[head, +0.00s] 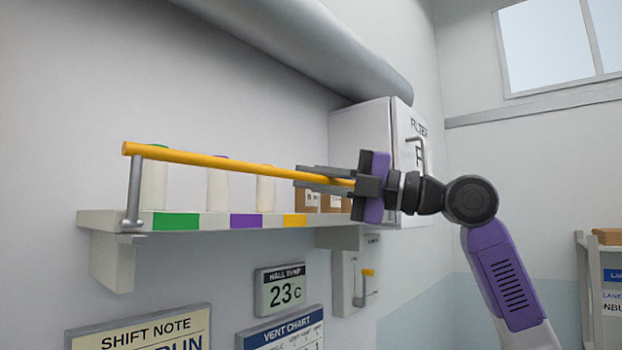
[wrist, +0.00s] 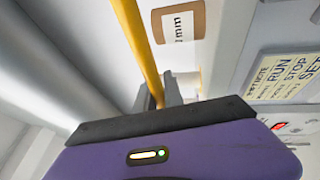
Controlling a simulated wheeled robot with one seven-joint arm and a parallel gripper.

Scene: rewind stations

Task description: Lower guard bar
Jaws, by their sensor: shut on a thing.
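The guard bar (head: 215,161) is a yellow rod running across the front of a wall shelf, above the shelf's edge. Its left end meets a grey upright post (head: 134,192). My gripper (head: 325,180) is shut on the bar near its right end. In the wrist view the yellow bar (wrist: 137,45) runs down between the dark fingers of my gripper (wrist: 158,98). The bar's far right end is hidden by my gripper in the head view.
The shelf (head: 100,222) holds pale cylinders and brown boxes (head: 318,200) behind the bar. A white filter cabinet (head: 362,130) stands close behind my gripper. A large grey pipe (head: 310,45) runs above. A wall box with a yellow-tipped lever (head: 367,273) is below the shelf.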

